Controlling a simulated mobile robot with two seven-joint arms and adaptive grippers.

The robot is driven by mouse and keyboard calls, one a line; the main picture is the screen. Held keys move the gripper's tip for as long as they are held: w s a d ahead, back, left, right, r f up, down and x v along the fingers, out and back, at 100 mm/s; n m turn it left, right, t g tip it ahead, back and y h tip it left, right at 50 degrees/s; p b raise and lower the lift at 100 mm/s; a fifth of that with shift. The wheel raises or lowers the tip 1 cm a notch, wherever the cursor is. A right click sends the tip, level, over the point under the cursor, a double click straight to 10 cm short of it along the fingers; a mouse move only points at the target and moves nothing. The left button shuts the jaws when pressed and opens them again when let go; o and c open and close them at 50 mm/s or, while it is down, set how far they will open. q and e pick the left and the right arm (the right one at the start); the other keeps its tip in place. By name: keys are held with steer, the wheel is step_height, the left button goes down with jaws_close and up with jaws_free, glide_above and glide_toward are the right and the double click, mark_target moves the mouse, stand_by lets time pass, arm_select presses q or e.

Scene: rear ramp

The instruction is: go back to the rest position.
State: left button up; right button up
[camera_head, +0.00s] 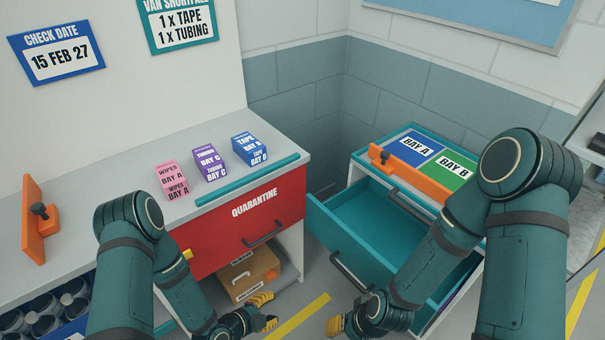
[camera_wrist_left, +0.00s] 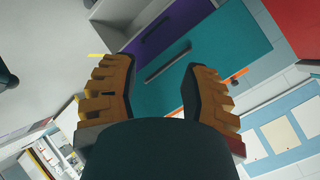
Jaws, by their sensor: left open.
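My left gripper (camera_head: 266,311) is low in front of the counter at the bottom of the head view, with its yellow fingers apart. In the left wrist view the same gripper (camera_wrist_left: 160,78) is open, with nothing between its fingers. My right gripper (camera_head: 337,325) is low at the bottom centre of the head view. Only part of its yellow fingers shows, so I cannot tell its opening. Neither gripper is seen touching anything.
A teal drawer (camera_head: 350,227) stands pulled out of the right cabinet, beside my right arm. The red quarantine drawer (camera_head: 240,222) is shut. Pink (camera_head: 170,181), purple (camera_head: 208,163) and blue (camera_head: 249,149) boxes stand on the counter (camera_head: 120,187). A cardboard box (camera_head: 248,272) sits below.

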arm_select(q)
steer(key=s+r+n+g+y, duration=0.2)
steer(key=s+r+n+g, duration=0.1)
steer(key=n, duration=0.7)
steer(key=s+r+n+g+y, duration=0.2)
steer(key=s+r+n, duration=0.3)
steer(key=n, duration=0.6)
steer(key=shift+s+a+r+g, duration=0.2)
steer(key=shift+s+a+g, duration=0.2)
steer(key=shift+s+g, duration=0.45)
